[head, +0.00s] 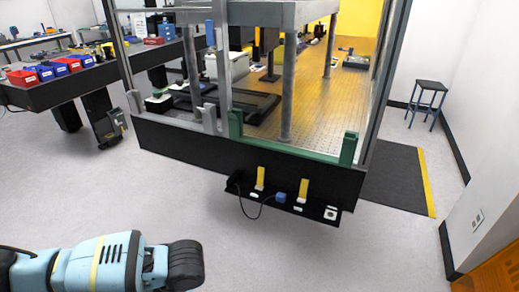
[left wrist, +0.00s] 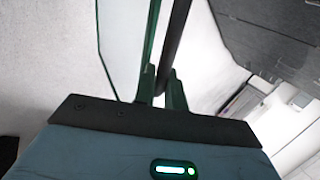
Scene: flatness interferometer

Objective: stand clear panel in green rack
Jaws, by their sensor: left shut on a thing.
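My left gripper (left wrist: 160,85) is seen only in the left wrist view. Its fingers are shut on the clear panel (left wrist: 122,42), a see-through sheet with green edges that extends away from the fingers to the upper left. Part of the panel is cut off by the frame. The green rack (head: 290,148) runs along the near edge of the perforated table in the head view, with an upright at each end. My left arm shows at the bottom left of the head view, well apart from the rack. The panel and my right gripper are not in the head view.
A grey rack (head: 185,123) adjoins the green one on the left. A black ledge (head: 290,201) with yellow pieces and a cable juts out below the table edge. Frame posts (head: 369,80) rise at the table corners. The pale floor (head: 290,255) in front is clear.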

